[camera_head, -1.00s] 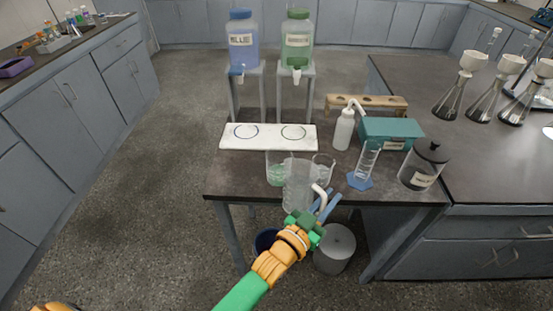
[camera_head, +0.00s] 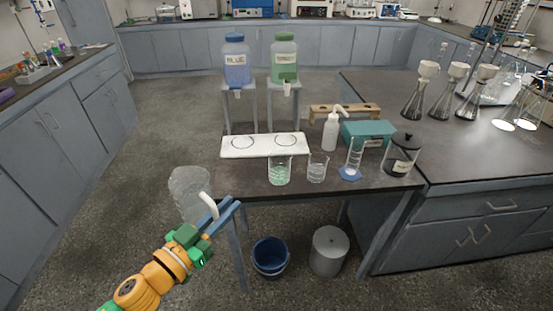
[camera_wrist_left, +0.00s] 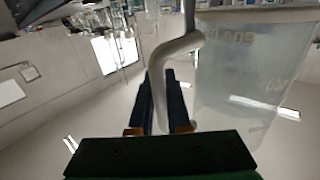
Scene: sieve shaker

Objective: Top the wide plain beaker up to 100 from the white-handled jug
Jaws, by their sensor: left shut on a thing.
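My left gripper (camera_head: 219,219) is shut on the white handle of the clear jug (camera_head: 187,192). It holds the jug in the air left of the table's front corner, about upright. In the left wrist view the handle (camera_wrist_left: 172,60) passes between the fingers, and the jug wall (camera_wrist_left: 245,75) shows on the right; I cannot tell how much is in it. The wider beaker (camera_head: 279,171) stands upright near the table's front edge with pale green liquid low in it. A narrower clear beaker (camera_head: 317,168) stands just right of it. My right gripper is not in view.
Behind the beakers lies a white board (camera_head: 264,146) with two rings. A wash bottle (camera_head: 331,133), teal box (camera_head: 366,134), measuring cylinder (camera_head: 353,160) and dark-lidded jar (camera_head: 402,157) stand to the right. Blue (camera_head: 237,64) and green (camera_head: 284,62) dispensers stand behind. A bucket (camera_head: 270,256) is below.

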